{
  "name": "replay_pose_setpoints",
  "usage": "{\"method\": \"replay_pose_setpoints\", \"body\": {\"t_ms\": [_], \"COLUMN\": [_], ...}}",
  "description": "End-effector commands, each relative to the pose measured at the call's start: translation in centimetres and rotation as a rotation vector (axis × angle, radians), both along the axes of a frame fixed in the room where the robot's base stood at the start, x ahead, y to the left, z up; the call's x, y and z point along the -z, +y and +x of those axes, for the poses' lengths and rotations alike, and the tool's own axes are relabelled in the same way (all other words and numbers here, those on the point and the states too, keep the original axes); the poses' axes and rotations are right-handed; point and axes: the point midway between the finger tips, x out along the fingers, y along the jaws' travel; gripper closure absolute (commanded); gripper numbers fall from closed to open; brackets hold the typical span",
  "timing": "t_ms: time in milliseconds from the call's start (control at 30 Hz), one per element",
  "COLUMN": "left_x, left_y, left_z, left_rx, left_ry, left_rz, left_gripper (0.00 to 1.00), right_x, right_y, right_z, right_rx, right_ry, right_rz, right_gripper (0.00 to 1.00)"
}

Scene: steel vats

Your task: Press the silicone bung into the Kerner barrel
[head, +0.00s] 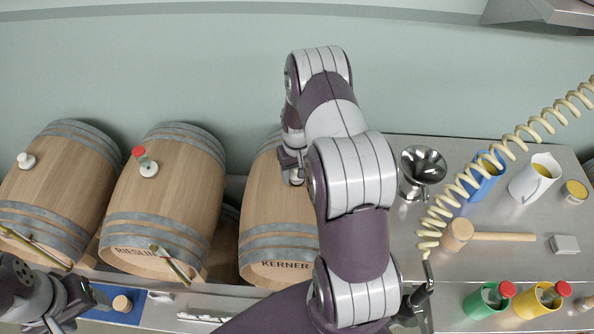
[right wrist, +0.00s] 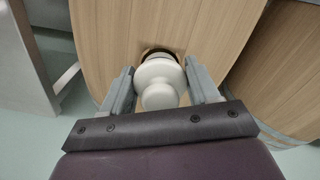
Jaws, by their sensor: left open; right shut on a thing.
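The Kerner barrel (head: 278,218) lies on its side in the middle of the head view, partly covered by my right arm. My right gripper (head: 293,168) is over the top of this barrel. In the right wrist view, my right gripper (right wrist: 160,88) is shut on the white silicone bung (right wrist: 158,88). The barrel's dark bung hole (right wrist: 158,52) shows just behind the bung. I cannot tell whether the bung's lower end is in the hole. My left gripper (head: 84,309) is open at the lower left, low in front of the barrels, near a blue mat.
A cork (head: 122,304) sits on the blue mat (head: 112,316). The steel bench at right holds a funnel (head: 422,172), a mallet (head: 458,234), jugs and cups. A coiled hose (head: 470,180) hangs over it.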

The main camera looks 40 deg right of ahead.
Motion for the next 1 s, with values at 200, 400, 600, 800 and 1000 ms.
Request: {"method": "replay_pose_setpoints", "body": {"t_ms": [200,400,600,800,1000], "left_x": [0.4,0.7,1.0,1.1,1.1], "left_y": [0.0,0.0,0.0,0.0,0.0], "left_z": [0.0,0.0,0.0,0.0,0.0], "left_rx": [0.000,0.000,0.000,0.000,0.000], "left_ry": [0.000,0.000,0.000,0.000,0.000], "left_rz": [0.000,0.000,0.000,0.000,0.000], "left_gripper": [0.40,0.40,0.40,0.40,0.40], "right_x": [0.5,0.9,1.3,1.5,1.7], "right_y": [0.0,0.0,0.0,0.0,0.1], "right_z": [0.0,0.0,0.0,-0.1,-0.2], "right_rx": [0.000,0.000,0.000,0.000,0.000], "right_ry": [0.000,0.000,-0.001,0.002,0.004], "right_rz": [0.000,0.000,0.000,0.001,0.002], "right_gripper": [0.69,0.69,0.69,0.69,0.10]}}
